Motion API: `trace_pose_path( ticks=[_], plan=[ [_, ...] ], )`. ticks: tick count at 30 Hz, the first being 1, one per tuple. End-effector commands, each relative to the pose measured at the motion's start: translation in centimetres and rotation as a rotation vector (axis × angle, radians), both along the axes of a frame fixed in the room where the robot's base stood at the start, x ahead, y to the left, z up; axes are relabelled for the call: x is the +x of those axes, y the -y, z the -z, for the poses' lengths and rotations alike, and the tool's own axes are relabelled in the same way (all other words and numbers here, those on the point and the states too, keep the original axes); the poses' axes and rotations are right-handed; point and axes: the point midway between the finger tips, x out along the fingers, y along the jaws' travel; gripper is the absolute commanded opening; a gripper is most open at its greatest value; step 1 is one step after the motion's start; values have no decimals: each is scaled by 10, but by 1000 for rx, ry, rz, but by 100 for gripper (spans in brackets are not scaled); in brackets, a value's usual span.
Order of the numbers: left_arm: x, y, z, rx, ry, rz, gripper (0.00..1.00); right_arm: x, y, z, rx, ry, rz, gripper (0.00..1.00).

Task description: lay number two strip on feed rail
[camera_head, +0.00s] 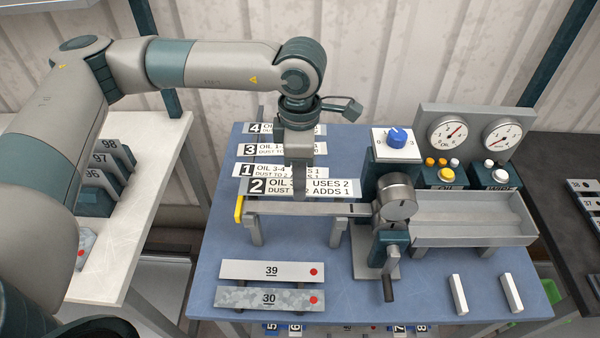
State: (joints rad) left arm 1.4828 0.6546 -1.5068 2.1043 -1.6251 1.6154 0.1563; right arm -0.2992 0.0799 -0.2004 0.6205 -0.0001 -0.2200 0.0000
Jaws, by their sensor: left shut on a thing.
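The number two strip (335,187) is a pale bar with a black "2" label and text about oil and dust. My left gripper (300,188) points down and is shut on the strip's middle, hiding part of the text. The strip is level and lies along the grey feed rail (290,208), at or just above its back edge. I cannot tell whether the two touch. The rail runs from a yellow end piece (239,209) on the left to the bender (395,205) with its roller and crank. My right gripper is not in view.
Strips numbered 1 (250,170), 3 (250,149) and 4 (258,128) lie behind. Plates 39 (270,270) and 30 (270,298) lie in front. A blue-knob box (397,141), a gauge panel (470,118) and a grey trough (470,238) stand right. The blue tabletop (340,255) is clear mid-front.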

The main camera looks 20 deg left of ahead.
Motion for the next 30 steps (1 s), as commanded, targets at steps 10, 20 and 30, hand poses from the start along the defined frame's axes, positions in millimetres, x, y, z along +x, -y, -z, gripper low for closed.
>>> trace_pose_path(
  ticks=[10,20,30],
  plan=[
    [0,0,19,0,-2,0,16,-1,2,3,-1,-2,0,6],
    [0,0,43,0,0,1,16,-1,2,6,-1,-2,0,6],
    [0,0,46,0,0,1,16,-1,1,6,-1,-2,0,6]
  ],
)
